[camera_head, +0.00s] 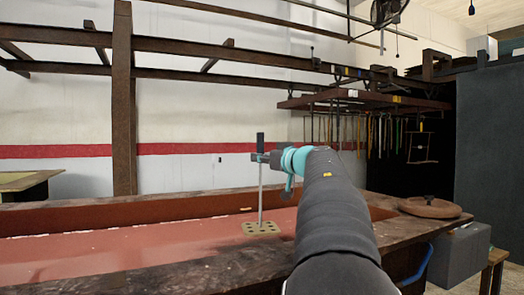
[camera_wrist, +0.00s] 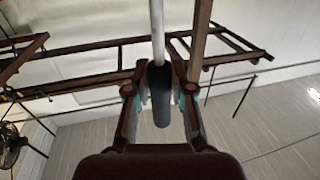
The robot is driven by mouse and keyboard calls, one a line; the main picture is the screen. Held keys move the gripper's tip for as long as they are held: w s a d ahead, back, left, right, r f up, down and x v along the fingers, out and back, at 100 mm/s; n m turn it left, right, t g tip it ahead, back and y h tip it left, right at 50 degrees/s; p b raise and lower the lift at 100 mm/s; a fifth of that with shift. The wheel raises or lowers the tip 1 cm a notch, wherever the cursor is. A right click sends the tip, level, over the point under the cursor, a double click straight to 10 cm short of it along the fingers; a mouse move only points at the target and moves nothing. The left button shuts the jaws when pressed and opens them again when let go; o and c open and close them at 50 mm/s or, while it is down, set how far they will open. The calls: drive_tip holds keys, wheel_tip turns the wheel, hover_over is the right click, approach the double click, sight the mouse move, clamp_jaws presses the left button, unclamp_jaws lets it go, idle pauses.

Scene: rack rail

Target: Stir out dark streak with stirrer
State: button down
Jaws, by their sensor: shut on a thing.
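The stirrer has a dark handle (camera_head: 260,142), a thin pale rod and a perforated tan plate (camera_head: 262,228) at its foot. It stands upright, with the plate at the surface of the reddish liquid (camera_head: 120,250) in the long vat. My gripper (camera_head: 262,157) is shut on the handle above the vat. The wrist view shows the dark grip (camera_wrist: 160,95) between the two fingers of my gripper (camera_wrist: 160,75), with the pale rod running off the top. I cannot clearly make out a distinct dark streak; the liquid shows only faint shade differences.
The vat's worn wooden rim (camera_head: 215,272) runs along the front. A round brown lid (camera_head: 430,207) lies at its right end, above a grey box (camera_head: 459,254). An overhead rack (camera_head: 365,100) with hanging strands is behind at right. A rusty post (camera_head: 123,100) rises at left behind the vat.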

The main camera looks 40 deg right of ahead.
sight(261, 191)
drive_tip(key=shift+f+b, duration=2.6)
drive_tip(key=shift+f, duration=2.25)
drive_tip(key=s+d+p, duration=0.2)
drive_tip(key=d+p, duration=0.5)
drive_tip(key=d, duration=0.3)
drive_tip(key=shift+w+a, duration=0.35)
drive_tip(key=shift+a, duration=1.3)
drive_tip(key=shift+w+a, duration=0.3)
drive_tip(key=shift+a, duration=1.4)
drive_tip(key=shift+w+a, duration=0.35)
drive_tip(key=shift+a, duration=1.3)
